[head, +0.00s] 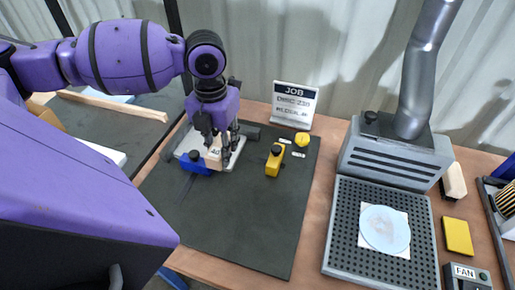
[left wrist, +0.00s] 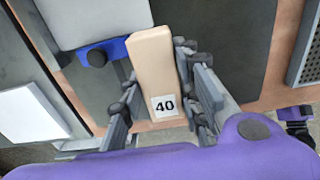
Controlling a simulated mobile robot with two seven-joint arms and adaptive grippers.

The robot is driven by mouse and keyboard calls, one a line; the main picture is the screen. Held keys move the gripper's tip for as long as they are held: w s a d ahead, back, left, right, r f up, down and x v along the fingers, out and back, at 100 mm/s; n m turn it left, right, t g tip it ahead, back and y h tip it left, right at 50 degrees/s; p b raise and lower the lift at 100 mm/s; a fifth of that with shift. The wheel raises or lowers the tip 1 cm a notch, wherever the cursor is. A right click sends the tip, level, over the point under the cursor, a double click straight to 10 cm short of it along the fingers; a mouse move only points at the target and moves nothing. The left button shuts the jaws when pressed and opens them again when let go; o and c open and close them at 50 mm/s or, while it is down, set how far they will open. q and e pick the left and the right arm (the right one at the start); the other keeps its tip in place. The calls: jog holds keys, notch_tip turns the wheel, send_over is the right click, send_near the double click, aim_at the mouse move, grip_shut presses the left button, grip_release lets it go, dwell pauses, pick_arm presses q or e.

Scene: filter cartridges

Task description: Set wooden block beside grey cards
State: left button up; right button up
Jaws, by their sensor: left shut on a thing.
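The wooden block (left wrist: 152,62) is a pale, long piece with a white "40" label on its end. My left gripper (left wrist: 158,80) is shut on it, one finger on each side. In the head view the block (head: 213,158) is partly hidden by the fingers of my left gripper (head: 218,148). A light grey flat piece (head: 236,155), perhaps the grey cards, lies on the dark mat just behind the block, with a blue clamp-like part (head: 194,164) at its front left. The grey piece (left wrist: 95,18) also shows in the left wrist view. I cannot tell whether block and mat touch.
A yellow block (head: 275,160) with a black knob and a yellow round piece (head: 302,139) stand right of the gripper. A job sign (head: 295,104) stands behind. The front of the dark mat (head: 240,230) is clear. A perforated grey station (head: 345,235) is at right.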

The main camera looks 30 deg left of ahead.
pick_arm(q)
jog(key=w+d+f, duration=0.1)
jog(key=w+f, duration=0.2)
jog(key=w, duration=0.4)
jog(key=b, duration=0.1)
send_over(253, 158)
jog(key=s, duration=0.1)
jog(key=f, duration=0.5)
jog(key=shift+s, duration=0.2)
jog(key=shift+w+f, duration=0.15)
jog(key=shift+f, duration=0.05)
jog(key=shift+w+f, duration=0.2)
jog(key=f, duration=0.3)
jog(key=shift+w+f, duration=0.15)
jog(key=shift+w, duration=0.1)
jog(key=shift+f, duration=0.1)
pick_arm(e)
jog(key=shift+s+d+f, duration=0.25)
jog(key=shift+s+f, duration=0.25)
jog(key=shift+f, duration=0.25)
pick_arm(q)
jog(key=shift+f, duration=0.1)
